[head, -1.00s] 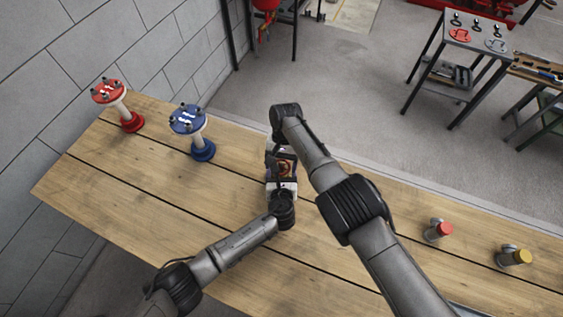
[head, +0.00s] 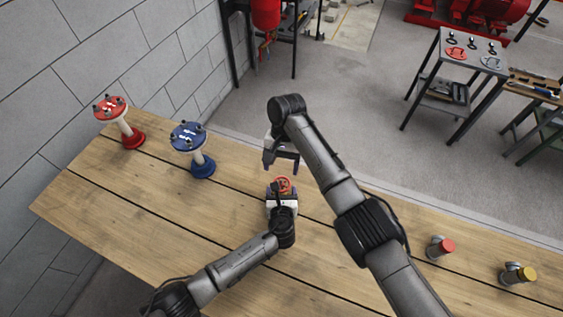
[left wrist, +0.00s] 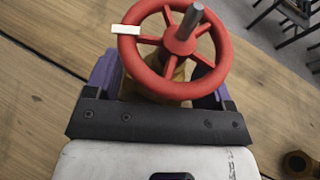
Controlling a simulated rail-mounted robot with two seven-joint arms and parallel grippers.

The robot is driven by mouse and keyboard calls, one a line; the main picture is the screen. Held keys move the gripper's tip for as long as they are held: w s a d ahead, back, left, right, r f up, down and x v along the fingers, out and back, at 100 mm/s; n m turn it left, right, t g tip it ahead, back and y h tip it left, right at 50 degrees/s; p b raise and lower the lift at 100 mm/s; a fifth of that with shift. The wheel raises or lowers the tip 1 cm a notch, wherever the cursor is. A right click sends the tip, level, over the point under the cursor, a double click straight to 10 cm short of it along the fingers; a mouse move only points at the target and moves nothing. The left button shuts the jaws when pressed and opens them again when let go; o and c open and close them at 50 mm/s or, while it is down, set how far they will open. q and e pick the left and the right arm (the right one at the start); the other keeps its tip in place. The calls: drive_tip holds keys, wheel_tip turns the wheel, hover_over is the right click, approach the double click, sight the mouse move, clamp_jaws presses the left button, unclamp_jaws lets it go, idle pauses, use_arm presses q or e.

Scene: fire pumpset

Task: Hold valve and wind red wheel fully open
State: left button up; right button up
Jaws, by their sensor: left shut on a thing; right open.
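The valve's red spoked handwheel (head: 284,184) shows on the bench in front of my left gripper. In the left wrist view the red wheel (left wrist: 222,60) has a grey stem at its centre and a white tag on its left rim. Part of a brass-coloured valve body (left wrist: 166,92) shows under it. My left gripper (head: 283,193) is shut on the valve, with purple pads on either side of the body. My right gripper (head: 281,167) is open and empty, just beyond the wheel and apart from it. The lower part of the valve is hidden by my left gripper.
A red-topped stand (head: 121,120) and a blue-topped stand (head: 193,148) are at the bench's left. A red-capped fitting (head: 440,248) and a yellow-capped one (head: 517,274) are at the right. A brown nut-like piece (left wrist: 298,164) shows in the left wrist view. The bench middle (head: 150,215) is clear.

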drive_tip(key=shift+r, duration=0.35)
idle(0.4)
drive_tip(key=m, duration=0.2)
drive_tip(key=m+t+y, duration=0.3)
drive_tip(key=m, duration=0.7)
approach(283, 182)
drive_tip(key=shift+y, duration=0.3)
drive_tip(key=x, duration=0.8)
drive_tip(key=shift+s+f, duration=0.2)
